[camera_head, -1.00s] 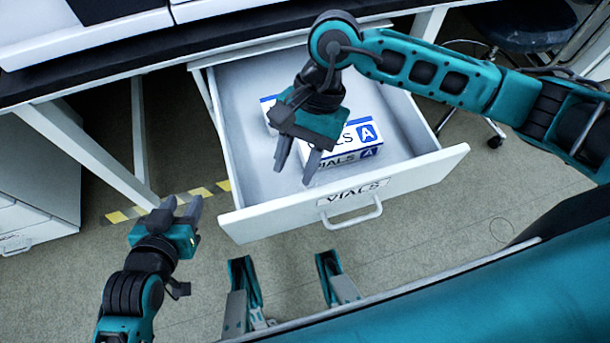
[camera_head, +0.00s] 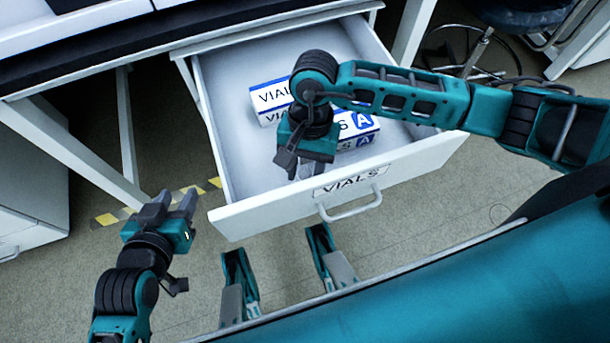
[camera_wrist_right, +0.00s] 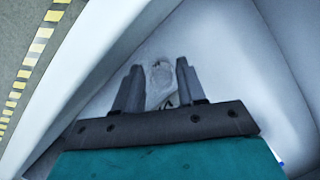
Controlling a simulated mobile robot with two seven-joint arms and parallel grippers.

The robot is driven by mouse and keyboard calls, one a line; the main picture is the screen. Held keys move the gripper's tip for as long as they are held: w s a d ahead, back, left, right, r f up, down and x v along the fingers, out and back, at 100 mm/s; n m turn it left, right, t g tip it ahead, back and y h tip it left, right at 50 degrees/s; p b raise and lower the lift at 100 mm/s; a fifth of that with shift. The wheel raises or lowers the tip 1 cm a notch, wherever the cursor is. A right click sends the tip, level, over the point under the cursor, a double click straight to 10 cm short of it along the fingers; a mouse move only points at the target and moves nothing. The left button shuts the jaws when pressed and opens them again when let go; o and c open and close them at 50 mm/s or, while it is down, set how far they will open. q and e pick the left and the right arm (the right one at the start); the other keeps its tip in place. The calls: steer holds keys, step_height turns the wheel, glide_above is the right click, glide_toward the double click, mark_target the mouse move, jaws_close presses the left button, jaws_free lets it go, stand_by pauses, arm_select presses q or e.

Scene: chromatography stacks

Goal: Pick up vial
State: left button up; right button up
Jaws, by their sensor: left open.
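A clear, pale vial (camera_wrist_right: 161,76) stands out faintly between the fingers of my right gripper (camera_wrist_right: 158,72) in the right wrist view. The fingers are apart, with a small gap visible on each side of it. In the head view, my right gripper (camera_head: 298,168) points down into the front of the open drawer (camera_head: 225,160), and largely hides the vial. My left gripper (camera_head: 174,202) is open and empty, outside the drawer at its left.
White and blue boxes marked VIALS (camera_head: 268,97) lie in the drawer behind my right gripper. The drawer front (camera_head: 410,172) has a handle (camera_head: 352,208) and a VIALS label. The desk (camera_head: 80,75) is above left. The drawer's left floor is clear.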

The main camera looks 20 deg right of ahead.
steer(key=x, duration=0.2)
steer(key=shift+f, duration=0.35)
steer(key=shift+c, duration=0.3)
jaws_close()
steer(key=shift+r, duration=0.15)
